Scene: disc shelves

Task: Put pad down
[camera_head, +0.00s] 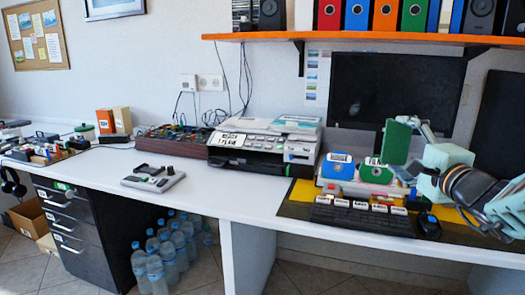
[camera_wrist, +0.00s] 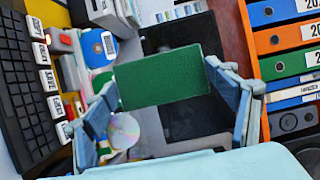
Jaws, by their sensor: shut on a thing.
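The pad is a flat green block (camera_head: 396,142), held up above the right part of the desk, in front of the dark monitor. My gripper (camera_head: 409,151) is shut on it. In the wrist view the pad (camera_wrist: 165,75) spans the gap between the two fingers of my gripper (camera_wrist: 160,78), its broad green face showing. The pad looks clear of the desk; the exact height cannot be told.
A black mouse (camera_head: 428,226) lies right of the keyboard. A printer (camera_head: 262,146) stands left of the cases. The monitor (camera_head: 397,92) is behind, under an orange shelf (camera_head: 370,37) with binders. The white desk (camera_head: 230,198) is bare in front of the printer.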

